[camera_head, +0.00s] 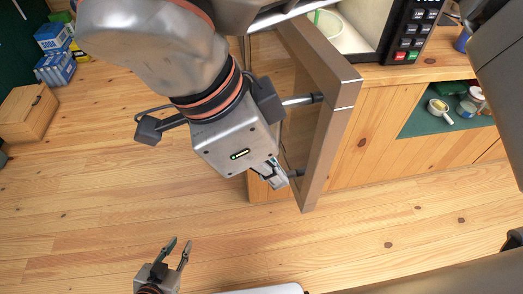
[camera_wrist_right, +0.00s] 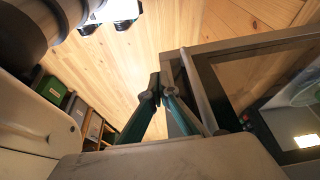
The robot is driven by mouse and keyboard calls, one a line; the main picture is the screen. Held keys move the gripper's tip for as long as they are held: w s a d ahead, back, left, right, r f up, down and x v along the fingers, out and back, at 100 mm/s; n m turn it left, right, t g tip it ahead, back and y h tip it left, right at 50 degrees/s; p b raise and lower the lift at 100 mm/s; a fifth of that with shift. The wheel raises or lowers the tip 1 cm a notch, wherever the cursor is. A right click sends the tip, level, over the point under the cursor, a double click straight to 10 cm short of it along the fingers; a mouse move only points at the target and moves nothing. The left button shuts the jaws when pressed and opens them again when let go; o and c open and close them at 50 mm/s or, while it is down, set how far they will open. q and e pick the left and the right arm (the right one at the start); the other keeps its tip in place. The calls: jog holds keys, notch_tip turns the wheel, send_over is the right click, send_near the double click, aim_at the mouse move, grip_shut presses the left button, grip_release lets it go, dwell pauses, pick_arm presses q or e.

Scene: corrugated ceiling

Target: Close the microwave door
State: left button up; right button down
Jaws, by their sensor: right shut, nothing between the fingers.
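The microwave (camera_head: 369,25) stands on a wooden counter at the top right. Its door (camera_head: 329,135) is swung wide open, out past the counter's front. The door's bar handle (camera_head: 302,100) is on its left face, partly hidden by my right gripper. My right gripper (camera_head: 275,177) is shut and empty beside the handle's lower end. In the wrist view its fingertips (camera_wrist_right: 158,92) meet just left of the handle (camera_wrist_right: 197,92); I cannot tell whether they touch the door. My left gripper (camera_head: 176,254) is open and empty, low over the floor, away from the door.
A bowl (camera_head: 325,22) sits inside the microwave. A cubby (camera_head: 440,118) below the counter holds a mug and jars. Blue boxes (camera_head: 54,68) and a wooden box (camera_head: 27,112) stand at the far left. The floor (camera_head: 100,220) between is clear.

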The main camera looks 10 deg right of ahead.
aim_at(301, 167)
jog(key=d, duration=0.2)
jog(key=d+p, duration=0.1)
jog(key=d, duration=0.1)
jog(key=shift+w, duration=0.3)
